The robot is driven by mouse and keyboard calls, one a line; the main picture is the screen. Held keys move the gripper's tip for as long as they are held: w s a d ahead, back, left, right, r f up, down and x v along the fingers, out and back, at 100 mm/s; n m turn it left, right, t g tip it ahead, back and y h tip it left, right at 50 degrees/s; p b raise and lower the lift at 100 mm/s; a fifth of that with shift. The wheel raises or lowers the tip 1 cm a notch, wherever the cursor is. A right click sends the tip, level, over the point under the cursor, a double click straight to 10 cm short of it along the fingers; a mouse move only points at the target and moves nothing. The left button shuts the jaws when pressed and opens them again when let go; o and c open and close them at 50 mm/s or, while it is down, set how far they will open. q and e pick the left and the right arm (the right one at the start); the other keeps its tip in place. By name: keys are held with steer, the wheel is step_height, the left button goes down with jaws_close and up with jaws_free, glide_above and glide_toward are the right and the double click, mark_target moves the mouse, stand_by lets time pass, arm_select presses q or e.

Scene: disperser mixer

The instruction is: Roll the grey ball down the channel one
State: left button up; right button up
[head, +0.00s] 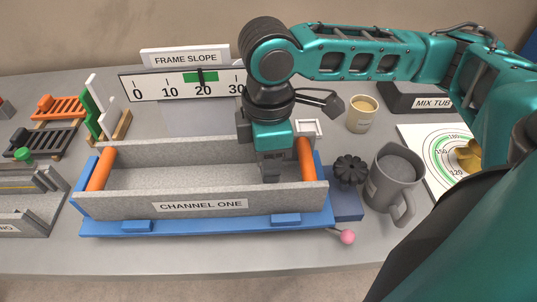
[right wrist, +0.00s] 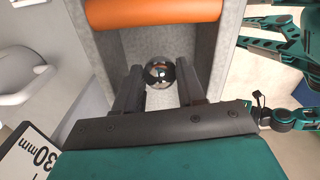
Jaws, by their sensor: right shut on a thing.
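Channel one (head: 150,202) is a grey trough with a label on its front wall, set on a blue base with an orange roller at each end. My right gripper (head: 272,172) reaches down into the trough near its right end, beside the right orange roller (head: 306,160). In the right wrist view my right gripper (right wrist: 157,95) is shut on the shiny grey ball (right wrist: 160,72), between its two dark fingers and inside the trough walls. The ball is hidden in the head view. My left gripper is not in the head view.
Right of the channel stand a black knob (head: 350,170), a grey mug (head: 388,180) and a beige cup (head: 362,113). A pink-tipped lever (head: 347,237) sticks out at the front right. Behind is the frame slope scale (head: 160,88), its pointer near 20.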

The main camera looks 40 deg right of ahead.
steer(key=o, duration=1.3)
step_height(320, 180, up, 13)
steer(key=p, duration=0.3)
